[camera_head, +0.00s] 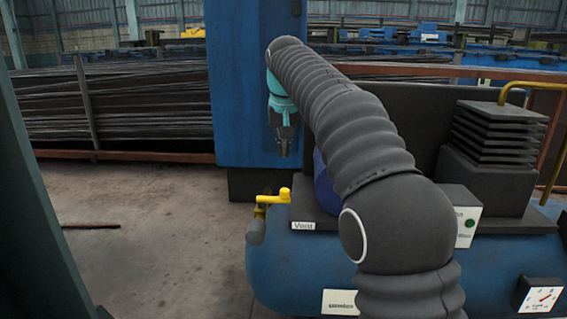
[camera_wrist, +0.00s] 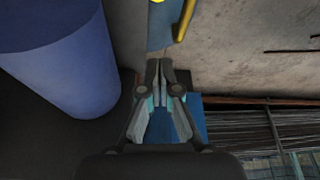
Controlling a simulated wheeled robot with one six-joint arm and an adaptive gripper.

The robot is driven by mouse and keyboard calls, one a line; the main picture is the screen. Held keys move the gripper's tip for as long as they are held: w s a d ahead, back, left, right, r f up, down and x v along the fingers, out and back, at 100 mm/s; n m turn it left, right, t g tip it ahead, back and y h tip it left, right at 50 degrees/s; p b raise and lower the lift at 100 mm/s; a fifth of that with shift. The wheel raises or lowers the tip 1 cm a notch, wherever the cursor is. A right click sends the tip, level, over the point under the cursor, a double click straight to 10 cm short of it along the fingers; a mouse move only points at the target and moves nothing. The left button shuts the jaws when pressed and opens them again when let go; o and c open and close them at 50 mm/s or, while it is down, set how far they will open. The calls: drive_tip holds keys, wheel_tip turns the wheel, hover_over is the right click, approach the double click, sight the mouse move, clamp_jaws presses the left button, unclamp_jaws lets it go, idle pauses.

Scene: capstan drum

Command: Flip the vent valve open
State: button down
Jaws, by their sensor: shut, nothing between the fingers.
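The vent valve (camera_head: 268,202) has a yellow handle and sits at the left end of the blue tank, beside the white "Vent" label (camera_head: 303,226). A grey cylindrical part hangs below its handle. My gripper (camera_head: 284,153) points down above the valve in the head view, apart from it. Its fingers are shut and empty; they also show in the wrist view (camera_wrist: 159,68). In the wrist view a yellow bar (camera_wrist: 185,18), which looks like the valve handle, lies at the top edge, beyond the fingertips and partly cut off.
A blue cylinder (camera_wrist: 62,60) stands close on the left in the wrist view. A blue column (camera_head: 243,90) rises behind my gripper. The blue tank (camera_head: 285,275) carries a black finned block (camera_head: 497,130) and a gauge (camera_head: 541,298). Bare floor (camera_head: 150,240) lies to the left.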

sight(273, 198)
drive_tip(key=b+x, duration=0.3)
drive_tip(key=x, duration=0.7)
drive_tip(key=shift+s+d+r+b, duration=0.15)
drive_tip(key=shift+s+r+b, duration=0.05)
drive_tip(key=shift+s, duration=0.95)
drive_tip(key=shift+s+d+r+b, duration=0.1)
drive_tip(key=shift+s+r+b, duration=0.1)
drive_tip(key=shift+s, duration=0.9)
drive_tip(key=shift+d, duration=0.15)
